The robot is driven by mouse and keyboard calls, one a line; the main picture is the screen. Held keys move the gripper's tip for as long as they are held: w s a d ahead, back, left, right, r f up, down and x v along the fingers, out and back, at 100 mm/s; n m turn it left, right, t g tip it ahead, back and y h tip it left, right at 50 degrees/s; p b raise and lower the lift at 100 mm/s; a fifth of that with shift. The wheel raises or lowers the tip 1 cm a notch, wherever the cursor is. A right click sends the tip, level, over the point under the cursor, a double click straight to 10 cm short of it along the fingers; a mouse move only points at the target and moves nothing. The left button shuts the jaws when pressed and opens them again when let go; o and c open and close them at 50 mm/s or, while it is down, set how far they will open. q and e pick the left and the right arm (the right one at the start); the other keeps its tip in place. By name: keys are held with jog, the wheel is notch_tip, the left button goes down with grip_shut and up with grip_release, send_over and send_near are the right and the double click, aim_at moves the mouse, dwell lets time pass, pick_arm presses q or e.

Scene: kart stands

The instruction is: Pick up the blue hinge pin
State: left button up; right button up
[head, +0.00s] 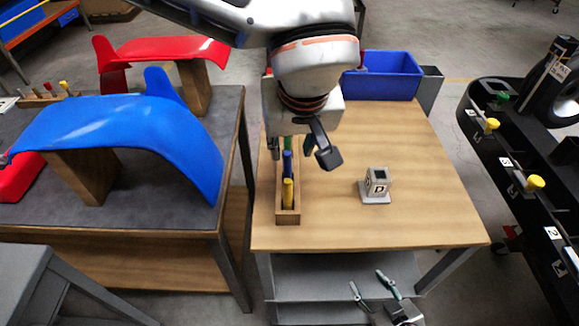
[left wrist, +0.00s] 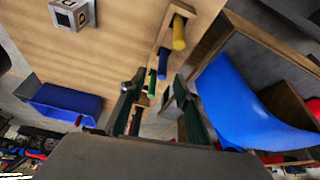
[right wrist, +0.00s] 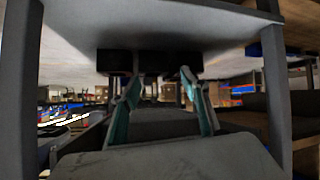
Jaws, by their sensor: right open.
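The blue hinge pin (head: 287,164) stands in a narrow wooden rack (head: 288,218) on the wooden table, between a yellow pin (head: 288,192) and a green pin (head: 287,143). In the left wrist view the blue pin (left wrist: 162,63) shows just beyond my left fingertips. My left gripper (head: 300,150) is open over the far end of the rack, its fingers (left wrist: 158,88) apart. Nothing is held between them. The arm hides the far part of the rack in the head view. My right gripper (head: 374,280) is open and empty, low by the table's lower shelf.
A grey block with a square opening (head: 377,185) stands right of the rack. A blue bin (head: 382,76) is at the table's back. A blue curved panel (head: 130,130) is on the left bench. A black stand with yellow pins (head: 520,190) is at right.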

aim_at(288, 156)
pick_arm(q)
jog(key=shift+x, duration=0.9)
jog(key=x, duration=0.4)
jog(key=shift+a+f, duration=0.15)
jog(key=shift+a, duration=0.1)
jog(key=shift+w+f, duration=0.2)
grip_shut()
pick_arm(e)
jog(key=shift+s+a+f, duration=0.15)
jog(key=shift+s+f, duration=0.2)
jog(key=shift+f, duration=0.15)
